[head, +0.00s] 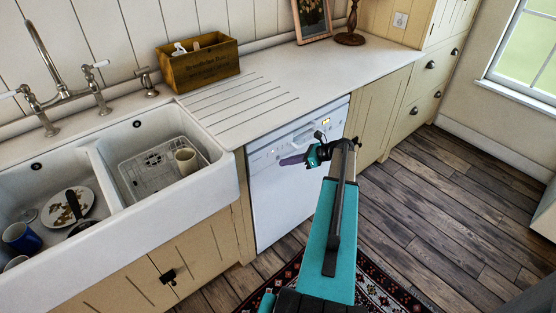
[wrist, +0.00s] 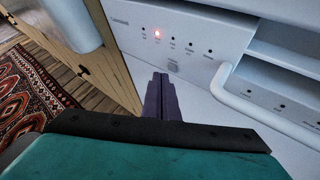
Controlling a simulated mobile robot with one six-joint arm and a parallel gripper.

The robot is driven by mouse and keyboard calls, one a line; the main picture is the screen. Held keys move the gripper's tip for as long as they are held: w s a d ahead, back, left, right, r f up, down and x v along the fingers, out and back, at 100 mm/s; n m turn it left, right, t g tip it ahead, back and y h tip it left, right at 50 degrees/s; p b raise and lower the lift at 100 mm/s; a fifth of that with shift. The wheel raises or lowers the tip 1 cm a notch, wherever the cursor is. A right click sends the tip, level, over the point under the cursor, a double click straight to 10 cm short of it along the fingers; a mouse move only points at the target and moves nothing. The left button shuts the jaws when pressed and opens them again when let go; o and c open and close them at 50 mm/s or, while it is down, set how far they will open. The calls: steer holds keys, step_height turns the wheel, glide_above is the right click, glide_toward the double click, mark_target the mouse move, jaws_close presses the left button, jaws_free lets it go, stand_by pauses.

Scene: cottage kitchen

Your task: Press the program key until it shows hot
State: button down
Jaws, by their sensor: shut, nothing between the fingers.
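The white dishwasher (head: 285,205) stands under the counter, with its control panel (wrist: 190,20) along the top. In the wrist view a row of small indicator lamps runs across the panel. The second lamp from the left (wrist: 157,32) glows red; the others look dark, and their labels are too small to read. A grey key (wrist: 173,67) sits below the row. My gripper (wrist: 160,78) is shut and empty, its dark purple fingertips just below and left of that key in the picture. I cannot tell whether they touch the panel. It also shows in front of the dishwasher in the head view (head: 284,161).
A white handle (wrist: 255,110) sticks out right of the key. A double sink (head: 120,215) with dishes lies to the left. A wooden box (head: 197,68) stands on the counter (head: 310,70).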

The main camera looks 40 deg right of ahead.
steer(key=shift+w+p, duration=0.5)
steer(key=shift+w, duration=0.15)
stand_by(0.9)
steer(key=shift+s, duration=0.2)
steer(key=shift+s+p, duration=0.3)
steer(key=shift+s, duration=0.15)
stand_by(0.4)
steer(key=s+p, duration=0.1)
steer(key=s, duration=0.5)
steer(key=shift+a, duration=0.25)
stand_by(1.0)
